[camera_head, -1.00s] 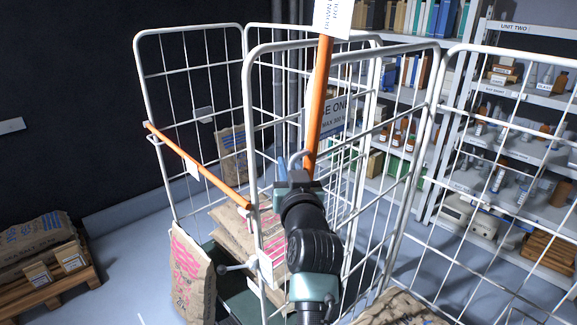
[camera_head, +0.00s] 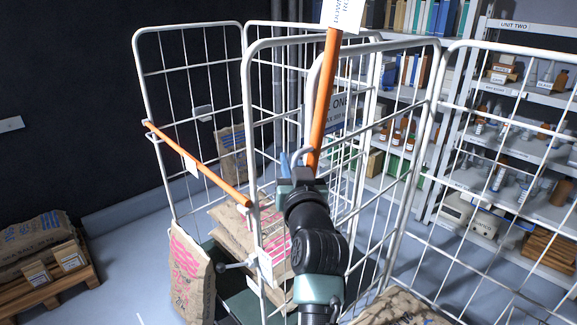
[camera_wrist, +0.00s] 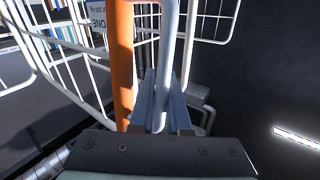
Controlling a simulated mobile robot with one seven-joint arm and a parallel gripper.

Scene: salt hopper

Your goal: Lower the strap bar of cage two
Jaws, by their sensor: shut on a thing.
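An orange strap bar (camera_head: 325,95) stands nearly upright in the middle of the head view, leaning slightly, with a white tag near its top. My gripper (camera_head: 292,172) is at its lower part, beside a pale curved handle (camera_head: 301,155). In the wrist view, the fingers (camera_wrist: 165,105) are shut around a pale grey rod (camera_wrist: 170,55), which looks like that handle. The orange bar also shows in the wrist view (camera_wrist: 122,60), just left of the fingers. A second orange bar (camera_head: 215,181) slopes across the cage opening at left. I cannot read which cage is two.
White wire cage panels (camera_head: 249,100) stand close around my arm. Paper sacks (camera_head: 190,275) stand and lie in the cage. Shelves (camera_head: 530,85) stand at right; a pallet of sacks (camera_head: 50,255) at left.

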